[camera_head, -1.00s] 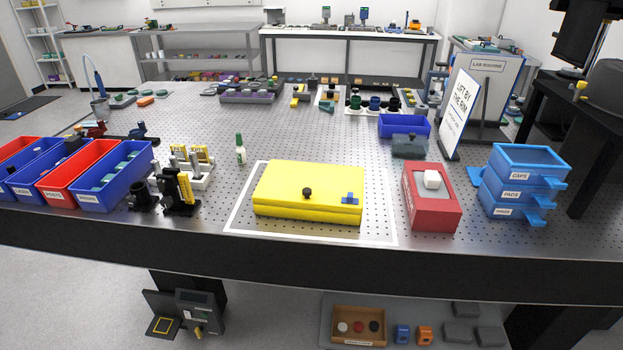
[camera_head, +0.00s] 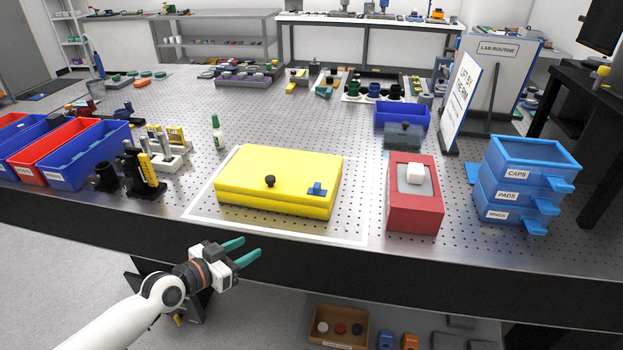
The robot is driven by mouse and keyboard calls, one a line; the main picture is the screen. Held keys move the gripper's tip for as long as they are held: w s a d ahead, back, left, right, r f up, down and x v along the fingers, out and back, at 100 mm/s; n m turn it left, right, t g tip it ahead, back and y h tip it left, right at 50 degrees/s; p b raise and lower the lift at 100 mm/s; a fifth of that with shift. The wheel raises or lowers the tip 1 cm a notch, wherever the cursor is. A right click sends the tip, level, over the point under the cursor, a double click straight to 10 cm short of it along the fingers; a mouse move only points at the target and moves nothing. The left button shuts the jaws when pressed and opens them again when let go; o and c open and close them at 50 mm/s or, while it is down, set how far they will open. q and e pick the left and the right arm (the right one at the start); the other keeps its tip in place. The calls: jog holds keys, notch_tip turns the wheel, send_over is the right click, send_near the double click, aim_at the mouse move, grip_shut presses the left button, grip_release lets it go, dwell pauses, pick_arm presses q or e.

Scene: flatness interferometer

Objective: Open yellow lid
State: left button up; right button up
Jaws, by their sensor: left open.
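The yellow lid (camera_head: 285,170) is shut on a flat yellow box on the perforated metal table. The lid has a black knob (camera_head: 270,181) near its front middle and a small blue piece (camera_head: 317,189) near its front right corner. My left gripper (camera_head: 247,250) is open and empty, its two teal fingers apart, in front of the table's edge and below the box in the picture. It touches nothing that I can see. My right gripper is not in view.
A white outline (camera_head: 205,206) frames the box on the table. A red box (camera_head: 414,207) with a white block and blue drawers (camera_head: 520,190) stand to the right. Black mounts (camera_head: 140,175) and blue and red bins (camera_head: 88,160) stand to the left. The dark table edge (camera_head: 420,275) lies in front.

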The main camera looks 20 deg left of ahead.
pick_arm(q)
jog(key=shift+m+t+h, duration=0.3)
jog(key=shift+t+h, duration=0.1)
jog(key=shift+t, duration=0.1)
jog(key=r, duration=0.1)
jog(key=w+r, duration=0.1)
jog(key=d+r, duration=0.1)
jog(key=r, duration=0.1)
jog(key=shift+w+d, duration=0.1)
jog(key=shift+w, duration=0.25)
jog(key=n+t, duration=0.1)
jog(key=t, duration=0.1)
send_near(267, 180)
jog(key=shift+y, duration=0.4)
jog(key=p+x, duration=0.1)
jog(key=x, duration=0.4)
jog(key=p+x, duration=0.2)
jog(key=x, duration=0.3)
jog(key=shift+d+r, duration=0.15)
jog(key=shift+d, duration=0.05)
jog(key=shift+w+d, duration=0.1)
jog(key=shift+w, duration=0.4)
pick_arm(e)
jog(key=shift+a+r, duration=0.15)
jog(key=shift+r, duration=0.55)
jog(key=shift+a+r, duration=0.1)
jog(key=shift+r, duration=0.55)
pick_arm(q)
jog(key=shift+c, duration=0.4)
grip_shut()
